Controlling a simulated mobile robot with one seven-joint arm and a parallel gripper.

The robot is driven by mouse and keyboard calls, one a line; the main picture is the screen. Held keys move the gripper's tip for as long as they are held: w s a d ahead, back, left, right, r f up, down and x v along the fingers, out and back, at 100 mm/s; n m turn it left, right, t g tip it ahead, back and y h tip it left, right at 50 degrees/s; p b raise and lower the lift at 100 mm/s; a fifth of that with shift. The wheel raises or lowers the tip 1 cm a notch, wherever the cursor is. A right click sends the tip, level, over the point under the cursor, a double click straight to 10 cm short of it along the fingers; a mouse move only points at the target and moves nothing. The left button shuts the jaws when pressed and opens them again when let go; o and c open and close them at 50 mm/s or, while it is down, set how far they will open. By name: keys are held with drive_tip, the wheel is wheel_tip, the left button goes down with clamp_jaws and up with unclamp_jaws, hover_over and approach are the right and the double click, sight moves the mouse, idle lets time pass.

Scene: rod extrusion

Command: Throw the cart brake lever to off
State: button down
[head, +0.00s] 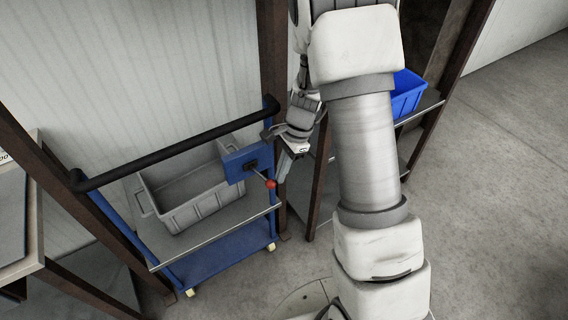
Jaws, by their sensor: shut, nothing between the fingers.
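The brake lever (261,175) is a thin rod with a red ball knob (271,184). It comes out of a blue plate (236,164) on the right side of the cart and slopes down to the right. The blue cart (222,251) has a black push handle (180,146). My gripper (284,178) is shut and empty, just right of the red knob. It looks close to the knob, but I cannot tell whether they touch. No markings for the lever's positions can be made out.
A grey bin (194,211) sits on the cart's upper shelf. A brown post (274,60) stands behind the cart's right end. A blue bin (407,95) rests on a shelf at the right. A table (36,262) stands at the left. Open floor (490,190) lies to the right.

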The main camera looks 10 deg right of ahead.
sight(267, 184)
drive_tip(key=s+a+m, duration=0.1)
drive_tip(key=m, duration=0.1)
drive_tip(key=s+a+m+t+p, duration=0.1)
drive_tip(key=m, duration=0.1)
drive_tip(key=shift+s+a+r+m, duration=0.1)
drive_tip(key=shift+s+a+m, duration=0.05)
drive_tip(key=shift+a+m, duration=0.2)
drive_tip(key=shift+s+a+m+t+p, duration=0.25)
drive_tip(key=shift+a+m+t+p, duration=0.25)
drive_tip(key=shift+a+m, duration=0.4)
drive_tip(key=shift+a, duration=0.4)
drive_tip(key=shift+s, duration=0.1)
drive_tip(key=p+v, duration=0.9)
drive_tip(key=shift+s+r, duration=0.15)
drive_tip(key=shift+r, duration=0.25)
